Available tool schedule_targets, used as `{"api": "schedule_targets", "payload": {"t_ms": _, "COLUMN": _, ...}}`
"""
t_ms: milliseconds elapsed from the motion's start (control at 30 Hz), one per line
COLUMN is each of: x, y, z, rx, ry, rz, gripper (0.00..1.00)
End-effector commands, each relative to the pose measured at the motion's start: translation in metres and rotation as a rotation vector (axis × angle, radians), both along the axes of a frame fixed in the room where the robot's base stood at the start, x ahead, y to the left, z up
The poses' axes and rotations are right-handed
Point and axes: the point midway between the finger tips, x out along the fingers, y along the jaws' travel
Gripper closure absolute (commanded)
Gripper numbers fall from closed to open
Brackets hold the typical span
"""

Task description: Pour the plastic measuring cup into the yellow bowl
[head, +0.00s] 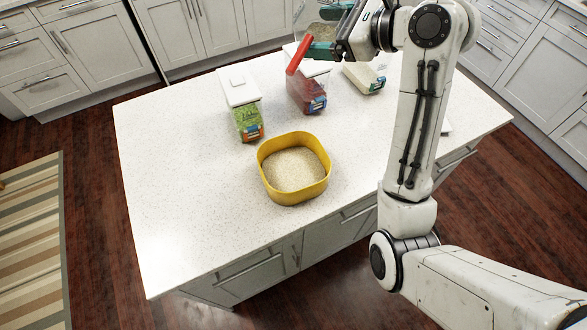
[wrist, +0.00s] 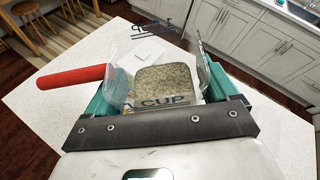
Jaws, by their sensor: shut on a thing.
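The yellow bowl (head: 296,196) sits upright near the front edge of the white counter, with pale grain-like material in its bottom. My gripper (head: 328,31) is shut on the clear plastic measuring cup (head: 318,33) at the top of the head view, above the far part of the counter and apart from the bowl. The cup's red handle (head: 298,55) points down and left. In the wrist view, the cup (wrist: 170,102) is between the teal fingers of my gripper (wrist: 165,95), with its red handle (wrist: 72,77) to the left. Greyish-tan grainy contents (wrist: 166,80) show inside it.
Clear lidded containers with green (head: 249,120), red (head: 304,92) and pale contents (head: 366,78) stand behind the bowl on the counter (head: 180,200). The counter's left side is clear. Cabinets (head: 185,35) line the back. A striped rug (head: 32,240) lies on the floor.

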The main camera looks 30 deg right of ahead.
Motion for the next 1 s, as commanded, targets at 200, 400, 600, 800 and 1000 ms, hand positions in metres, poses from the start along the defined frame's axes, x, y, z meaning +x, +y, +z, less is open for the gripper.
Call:
{"api": "schedule_targets", "payload": {"t_ms": 200, "x": 0.0, "y": 0.0, "z": -0.001, "rx": 0.0, "ry": 0.002, "rz": 0.0, "gripper": 0.53}}
{"api": "schedule_targets", "payload": {"t_ms": 400, "x": 0.0, "y": 0.0, "z": 0.01, "rx": 0.0, "ry": -0.002, "rz": 0.0, "gripper": 0.53}}
{"api": "schedule_targets", "payload": {"t_ms": 600, "x": 0.0, "y": 0.0, "z": 0.027, "rx": 0.001, "ry": -0.001, "rz": 0.0, "gripper": 0.53}}
{"api": "schedule_targets", "payload": {"t_ms": 800, "x": 0.0, "y": 0.0, "z": 0.028, "rx": 0.0, "ry": 0.002, "rz": 0.0, "gripper": 0.53}}
{"api": "schedule_targets", "payload": {"t_ms": 1000, "x": 0.0, "y": 0.0, "z": 0.028, "rx": 0.0, "ry": 0.0, "rz": 0.001, "gripper": 0.53}}
